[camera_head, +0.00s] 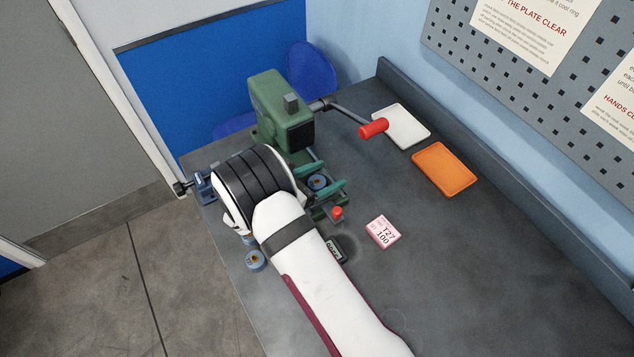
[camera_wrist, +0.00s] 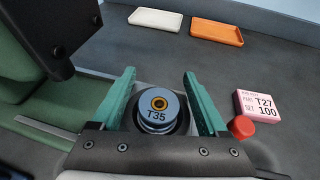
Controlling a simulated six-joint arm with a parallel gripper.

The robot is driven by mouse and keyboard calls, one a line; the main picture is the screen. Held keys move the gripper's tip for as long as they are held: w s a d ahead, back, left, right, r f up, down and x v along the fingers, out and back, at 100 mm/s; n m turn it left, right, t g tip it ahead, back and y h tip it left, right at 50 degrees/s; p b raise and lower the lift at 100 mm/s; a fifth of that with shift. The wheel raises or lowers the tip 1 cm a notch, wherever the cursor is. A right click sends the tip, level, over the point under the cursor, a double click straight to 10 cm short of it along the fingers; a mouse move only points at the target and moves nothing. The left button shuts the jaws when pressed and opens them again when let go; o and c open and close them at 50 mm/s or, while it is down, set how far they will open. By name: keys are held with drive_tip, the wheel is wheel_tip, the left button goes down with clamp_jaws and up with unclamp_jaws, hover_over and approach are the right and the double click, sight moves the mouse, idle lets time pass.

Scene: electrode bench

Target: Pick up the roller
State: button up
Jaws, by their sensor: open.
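A blue roller marked T35 (camera_wrist: 158,108) stands upright between my open gripper's fingers in the wrist view, with a brass-coloured ring and dark bore on top. It sits at a dark round seat by the green machine. In the head view this roller (camera_head: 318,182) shows between the teal fingers. My gripper (camera_wrist: 160,73) has one finger on each side of it, with visible gaps at the top; contact lower down is hidden. My gripper also shows in the head view (camera_head: 328,176). Another blue roller (camera_head: 255,261) stands near the bench's left edge, with one more partly hidden behind my arm.
The green machine (camera_head: 279,108) has a crank with a red handle (camera_head: 374,128). A red knob (camera_head: 337,212) is close to my gripper. A pink card marked T27 100 (camera_head: 383,232) lies right. White (camera_head: 401,127) and orange trays (camera_head: 444,169) lie farther back. The right bench is clear.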

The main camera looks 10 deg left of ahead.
drive_tip(key=shift+w+d, duration=0.1)
drive_tip(key=shift+w, duration=0.05)
clamp_jaws()
idle(0.4)
